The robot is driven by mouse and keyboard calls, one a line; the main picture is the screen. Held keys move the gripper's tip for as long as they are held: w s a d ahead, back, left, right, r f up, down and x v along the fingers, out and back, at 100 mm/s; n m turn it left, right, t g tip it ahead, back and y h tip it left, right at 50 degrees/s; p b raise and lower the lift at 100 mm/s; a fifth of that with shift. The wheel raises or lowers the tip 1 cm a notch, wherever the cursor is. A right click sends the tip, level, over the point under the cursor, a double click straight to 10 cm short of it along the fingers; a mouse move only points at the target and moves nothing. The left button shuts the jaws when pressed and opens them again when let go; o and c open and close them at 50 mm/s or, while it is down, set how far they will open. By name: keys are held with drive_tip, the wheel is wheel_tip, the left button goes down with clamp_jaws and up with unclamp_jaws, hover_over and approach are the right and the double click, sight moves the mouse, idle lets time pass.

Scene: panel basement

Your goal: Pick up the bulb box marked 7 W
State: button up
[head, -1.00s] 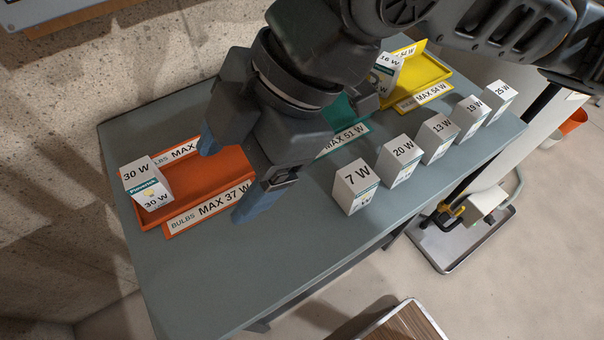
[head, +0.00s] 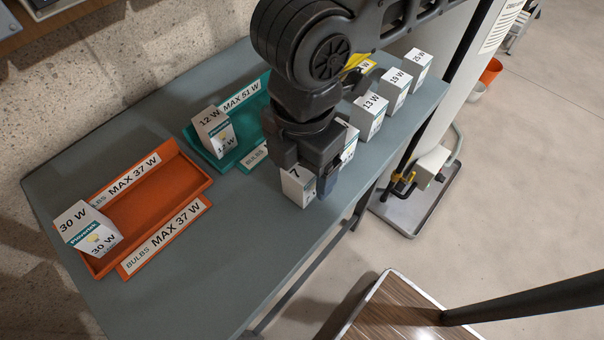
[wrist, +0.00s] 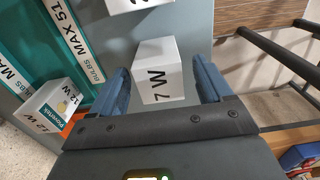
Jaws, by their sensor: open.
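The white bulb box marked 7 W (wrist: 158,75) stands on the grey table between the two blue fingers of my gripper (wrist: 160,85) in the wrist view. The fingers are open, with a small gap visible on each side of the box. In the head view my gripper (head: 308,172) is over the box (head: 293,188) and hides most of it; only its left part with the "7" shows.
Boxes marked 13 W (head: 368,117), 19 W (head: 396,92) and 25 W (head: 418,64) stand in a row behind. An orange tray (head: 150,200) holds a 30 W box (head: 88,232). A teal tray (head: 240,150) holds a 12 W box (head: 213,132). The front left table is clear.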

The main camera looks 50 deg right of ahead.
drive_tip(key=shift+f, duration=1)
drive_tip(key=c, duration=1)
